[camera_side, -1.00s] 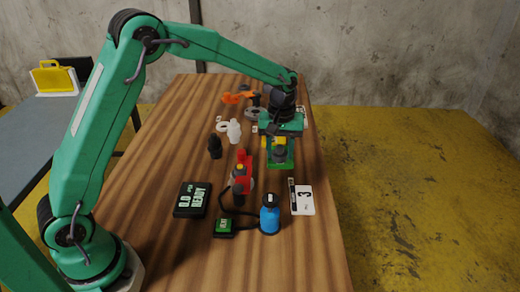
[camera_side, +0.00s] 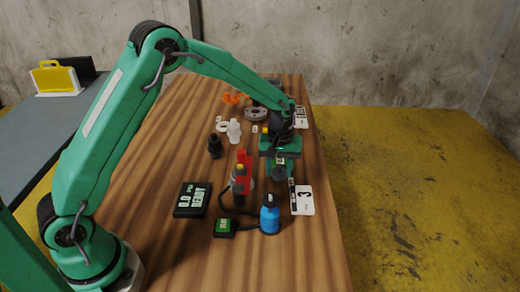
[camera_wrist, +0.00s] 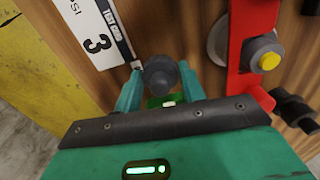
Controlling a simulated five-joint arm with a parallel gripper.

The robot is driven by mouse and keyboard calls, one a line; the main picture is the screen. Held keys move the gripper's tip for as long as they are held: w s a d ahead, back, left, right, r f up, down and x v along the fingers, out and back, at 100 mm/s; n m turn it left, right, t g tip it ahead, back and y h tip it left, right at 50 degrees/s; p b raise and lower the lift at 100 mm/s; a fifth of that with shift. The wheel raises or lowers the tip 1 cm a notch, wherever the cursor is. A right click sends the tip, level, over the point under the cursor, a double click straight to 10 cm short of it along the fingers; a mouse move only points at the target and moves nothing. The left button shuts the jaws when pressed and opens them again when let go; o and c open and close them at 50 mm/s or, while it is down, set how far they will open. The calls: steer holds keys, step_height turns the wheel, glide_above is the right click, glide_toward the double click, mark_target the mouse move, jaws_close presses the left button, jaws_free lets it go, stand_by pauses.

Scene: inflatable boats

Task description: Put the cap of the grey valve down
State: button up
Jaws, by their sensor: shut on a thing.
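My gripper (camera_side: 279,168) is shut on a dark grey cap (camera_wrist: 160,74), which sits between the two green fingers in the wrist view. In the side view the cap (camera_side: 279,174) is low over the wooden table, behind the number 3 card. I cannot tell whether it touches the wood. A grey round part (camera_side: 256,114) lies farther back on the table; I cannot tell whether it is the grey valve. In the wrist view a grey hexagonal part with a yellow centre (camera_wrist: 263,55) shows on a red piece.
The number 3 card (camera_wrist: 97,38) lies close by my gripper. The red piece (camera_side: 241,172), a blue bottle-shaped thing (camera_side: 270,214), a black display (camera_side: 192,200), a black fitting (camera_side: 214,147) and a white fitting (camera_side: 233,131) stand around. The table's right edge is near.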

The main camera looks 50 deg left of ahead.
mark_target(279, 172)
steer(key=shift+f, duration=1.65)
steer(key=shift+f, duration=0.15)
steer(key=o, duration=0.7)
steer(key=shift+c, duration=0.2)
step_height(279, 172, up, 12)
steer(key=shift+r, duration=0.2)
